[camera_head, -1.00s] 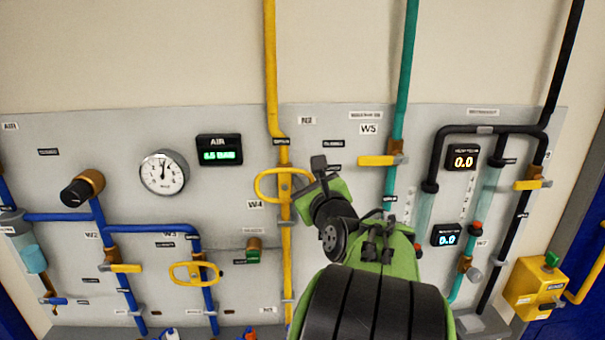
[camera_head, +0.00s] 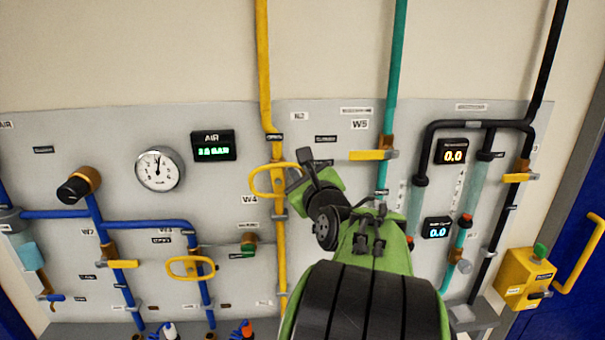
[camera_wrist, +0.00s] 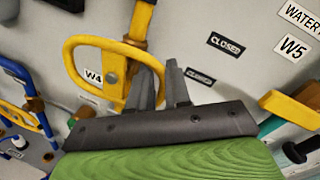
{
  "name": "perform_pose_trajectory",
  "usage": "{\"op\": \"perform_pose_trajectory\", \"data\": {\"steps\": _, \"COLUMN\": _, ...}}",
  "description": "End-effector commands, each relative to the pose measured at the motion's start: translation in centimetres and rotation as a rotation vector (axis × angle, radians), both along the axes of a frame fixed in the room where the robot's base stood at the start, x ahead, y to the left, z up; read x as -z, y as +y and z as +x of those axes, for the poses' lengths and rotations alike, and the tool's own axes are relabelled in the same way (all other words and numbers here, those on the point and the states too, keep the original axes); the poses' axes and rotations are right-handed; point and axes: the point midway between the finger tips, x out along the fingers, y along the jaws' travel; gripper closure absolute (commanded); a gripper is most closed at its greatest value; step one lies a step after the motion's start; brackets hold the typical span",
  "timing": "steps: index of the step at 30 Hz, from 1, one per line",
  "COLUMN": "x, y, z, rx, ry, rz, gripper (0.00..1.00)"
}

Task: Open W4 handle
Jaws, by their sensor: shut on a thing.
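The W4 handle (camera_head: 262,171) is a yellow loop on the yellow vertical pipe (camera_head: 280,235), above and right of the W4 label (camera_head: 249,199). In the wrist view, the handle (camera_wrist: 70,52) spreads to the left of the fingers, with its hub on the pipe. My green and black gripper (camera_head: 298,178) reaches the handle's right side from the lower right. In the wrist view, my gripper (camera_wrist: 160,76) has its fingers close together at the right part of the loop, shut on it. The fingers partly hide the gripped section.
A W5 yellow lever (camera_head: 370,155) on the teal pipe is just right of my gripper. Another yellow loop handle (camera_head: 190,268) is on a blue pipe at lower left. An AIR display (camera_head: 213,146) and round gauge (camera_head: 160,169) are left. A yellow box (camera_head: 527,278) is far right.

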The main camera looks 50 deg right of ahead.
Motion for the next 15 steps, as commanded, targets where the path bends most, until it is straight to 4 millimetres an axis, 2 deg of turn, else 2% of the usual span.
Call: {"op": "perform_pose_trajectory", "data": {"steps": 15, "x": -1.9, "y": 0.9, "z": 1.0, "rx": -0.001, "ry": 0.353, "rz": -0.304, "gripper": 1.00}}
